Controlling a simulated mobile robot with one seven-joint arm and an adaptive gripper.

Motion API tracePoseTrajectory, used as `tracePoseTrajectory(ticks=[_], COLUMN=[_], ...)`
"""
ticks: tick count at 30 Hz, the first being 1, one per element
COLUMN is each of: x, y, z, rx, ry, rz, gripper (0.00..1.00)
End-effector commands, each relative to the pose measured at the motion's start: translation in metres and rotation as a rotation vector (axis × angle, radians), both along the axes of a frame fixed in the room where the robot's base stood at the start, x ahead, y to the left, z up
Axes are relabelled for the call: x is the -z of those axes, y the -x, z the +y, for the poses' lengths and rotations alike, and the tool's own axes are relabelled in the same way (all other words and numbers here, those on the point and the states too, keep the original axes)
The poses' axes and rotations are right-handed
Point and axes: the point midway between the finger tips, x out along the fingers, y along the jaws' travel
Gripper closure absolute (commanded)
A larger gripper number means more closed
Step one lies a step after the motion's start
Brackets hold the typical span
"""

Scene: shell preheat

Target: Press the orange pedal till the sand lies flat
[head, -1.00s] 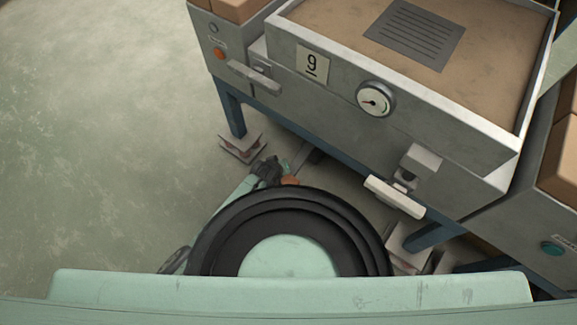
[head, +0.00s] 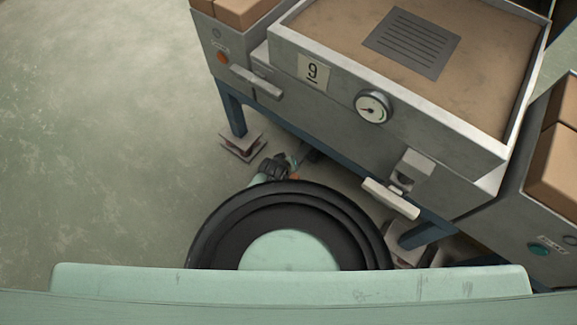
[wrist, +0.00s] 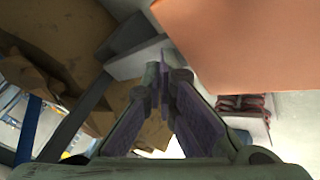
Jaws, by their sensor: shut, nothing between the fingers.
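The orange pedal (head: 294,178) shows as a small patch low under the machine in the head view, mostly hidden by my arm. In the wrist view a large flat orange face (wrist: 255,40), which looks like the pedal, fills the upper right. My gripper (wrist: 160,68) is shut and empty, its fingertips close to the left edge of that face; I cannot tell whether they touch it. The sand (head: 330,38) lies in the machine's tray (head: 415,112) and looks mostly level. A grey slotted plate (head: 412,42) lies on it.
A round gauge (head: 372,106) and a "9" label (head: 312,72) are on the tray's front. Pale handles (head: 391,198) stick out below. Brown blocks (head: 555,160) sit at the right. Open floor (head: 110,130) lies at the left.

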Motion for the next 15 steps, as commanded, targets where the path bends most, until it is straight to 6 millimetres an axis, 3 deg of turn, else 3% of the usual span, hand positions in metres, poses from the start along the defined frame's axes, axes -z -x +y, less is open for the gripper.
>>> tracePoseTrajectory(ticks=[8, 15], x=[-0.004, -0.027], y=[-0.001, -0.002], z=[0.001, 0.0], rx=[0.0, -0.002], ry=[-0.001, 0.0], rz=[-0.002, -0.002], gripper=[1.0, 1.0])
